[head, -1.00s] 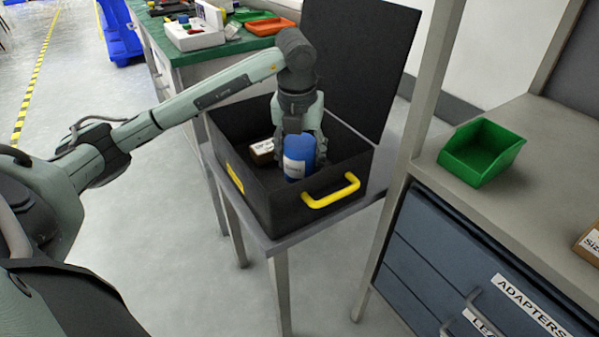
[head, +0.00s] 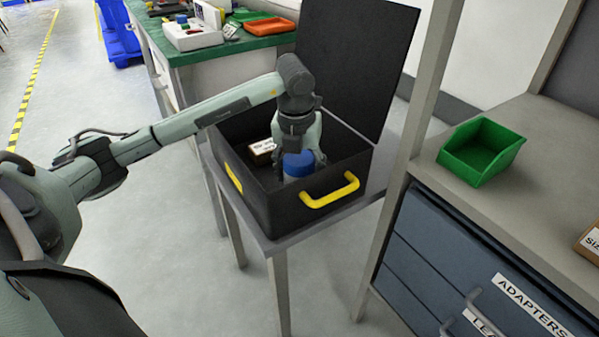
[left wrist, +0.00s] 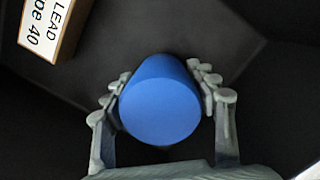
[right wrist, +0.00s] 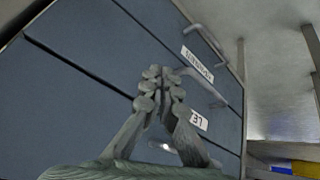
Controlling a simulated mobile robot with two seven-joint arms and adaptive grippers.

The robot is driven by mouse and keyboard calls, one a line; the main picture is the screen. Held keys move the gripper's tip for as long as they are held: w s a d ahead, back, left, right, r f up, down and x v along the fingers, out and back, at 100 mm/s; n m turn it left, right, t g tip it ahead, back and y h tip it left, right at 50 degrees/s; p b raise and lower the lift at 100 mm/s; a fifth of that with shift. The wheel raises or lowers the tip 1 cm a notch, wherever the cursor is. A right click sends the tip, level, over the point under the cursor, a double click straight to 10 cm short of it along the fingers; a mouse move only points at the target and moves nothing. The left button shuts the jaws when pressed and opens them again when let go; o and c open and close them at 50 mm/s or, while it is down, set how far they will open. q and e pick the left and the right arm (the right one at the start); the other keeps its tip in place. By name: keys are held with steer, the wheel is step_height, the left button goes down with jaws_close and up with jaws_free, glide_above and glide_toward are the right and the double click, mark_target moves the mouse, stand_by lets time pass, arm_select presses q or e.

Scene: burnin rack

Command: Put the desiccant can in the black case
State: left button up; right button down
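The desiccant can, a blue cylinder (head: 298,164), is inside the open black case (head: 268,205), near its front wall. In the left wrist view the can's round blue end (left wrist: 160,108) faces the camera. My left gripper (head: 300,158) reaches down into the case, and its fingers (left wrist: 160,85) press on both sides of the can. The can's lower part is hidden by the case wall, so I cannot tell whether it touches the floor. My right gripper (right wrist: 160,75) is shut and empty in front of blue drawers, outside the head view.
A small labelled brown box (head: 262,150) lies in the case beside the can; it also shows in the left wrist view (left wrist: 50,28). The case's lid (head: 355,70) stands open behind. A yellow handle (head: 330,193) sticks out in front. A green bin (head: 482,152) stands on the right bench.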

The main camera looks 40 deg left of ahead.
arm_select(q)
steer(key=o, duration=0.3)
steer(key=shift+r, duration=0.1)
arm_select(e)
steer(key=shift+s+r, duration=0.1)
arm_select(q)
steer(key=shift+r, duration=0.35)
steer(key=r, duration=0.3)
steer(key=s+r, duration=0.1)
steer(key=r, duration=0.3)
steer(key=r+p, duration=0.1)
steer(key=r, duration=0.3)
steer(key=shift+s+d+r, duration=0.15)
steer(key=shift+s+d, duration=0.2)
arm_select(e)
steer(key=s+d+f+g+h, duration=0.1)
steer(key=s+d+g, duration=0.1)
steer(key=s+d, duration=0.1)
steer(key=shift+s+d+f+m+g, duration=0.2)
steer(key=shift+s+d+m+g, duration=0.1)
steer(key=shift+s, duration=0.55)
steer(key=shift+a, duration=0.1)
